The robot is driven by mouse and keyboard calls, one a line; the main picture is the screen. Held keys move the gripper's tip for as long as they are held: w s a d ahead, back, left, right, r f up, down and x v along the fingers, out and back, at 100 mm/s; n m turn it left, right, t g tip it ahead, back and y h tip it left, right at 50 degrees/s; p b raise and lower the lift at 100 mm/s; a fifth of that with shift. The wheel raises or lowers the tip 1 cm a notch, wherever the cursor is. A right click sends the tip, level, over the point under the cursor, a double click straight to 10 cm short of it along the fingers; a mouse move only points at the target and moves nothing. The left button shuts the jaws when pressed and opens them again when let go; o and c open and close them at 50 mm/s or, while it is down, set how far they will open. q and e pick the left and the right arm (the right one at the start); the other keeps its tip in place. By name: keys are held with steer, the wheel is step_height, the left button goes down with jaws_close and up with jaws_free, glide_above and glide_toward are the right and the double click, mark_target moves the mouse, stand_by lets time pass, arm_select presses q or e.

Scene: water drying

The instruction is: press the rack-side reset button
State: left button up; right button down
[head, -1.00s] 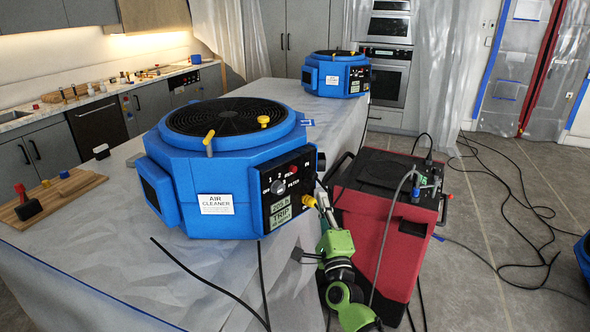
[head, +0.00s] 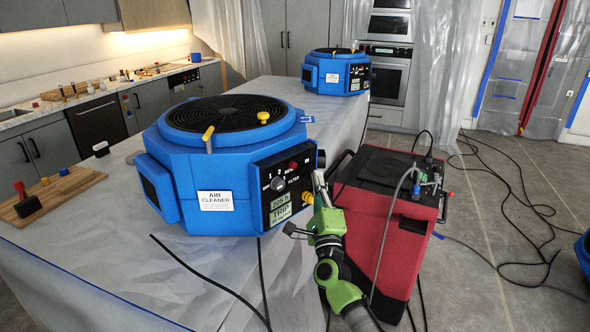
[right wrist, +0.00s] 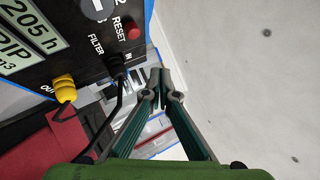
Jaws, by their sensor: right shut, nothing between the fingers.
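The near blue air cleaner (head: 230,165) stands on the covered counter. Its black side panel (head: 288,186) carries a red reset button (head: 293,165), a grey knob and a display reading 205 h and TRIP. In the right wrist view the button (right wrist: 132,32) sits beside the word RESET, near the upper middle. My right gripper (head: 319,178) is shut and empty, just right of the panel in the head view. In the right wrist view its fingertips (right wrist: 160,78) lie below and right of the button, apart from it in the picture. My left gripper is not in view.
A yellow plug (right wrist: 64,88) and a black plug (right wrist: 116,67) with cables stick out of the panel close to the fingers. A red machine (head: 385,220) with hoses stands right of my arm. A second blue air cleaner (head: 336,72) stands farther back.

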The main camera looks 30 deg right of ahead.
mark_target(293, 165)
steer(key=shift+w+a+b, duration=0.25)
steer(key=shift+w+b, duration=0.1)
steer(key=shift+w, duration=0.5)
steer(key=shift+w+a+b, duration=0.2)
steer(key=shift+w+b, duration=0.1)
steer(key=shift+w, duration=0.5)
steer(key=shift+w+a+b, duration=0.25)
steer(key=shift+w+b, duration=0.1)
steer(key=shift+w, duration=0.5)
steer(key=shift+w+f, duration=0.1)
steer(key=shift+w+a+b, duration=0.15)
steer(key=shift+w+b, duration=0.15)
steer(key=shift+w+a+b, duration=0.1)
steer(key=shift+w+b, duration=0.3)
steer(key=shift+w, duration=0.05)
stand_by(0.5)
steer(key=shift+s+d+p, duration=0.2)
steer(key=shift+s+p, duration=0.25)
steer(key=shift+s, duration=0.45)
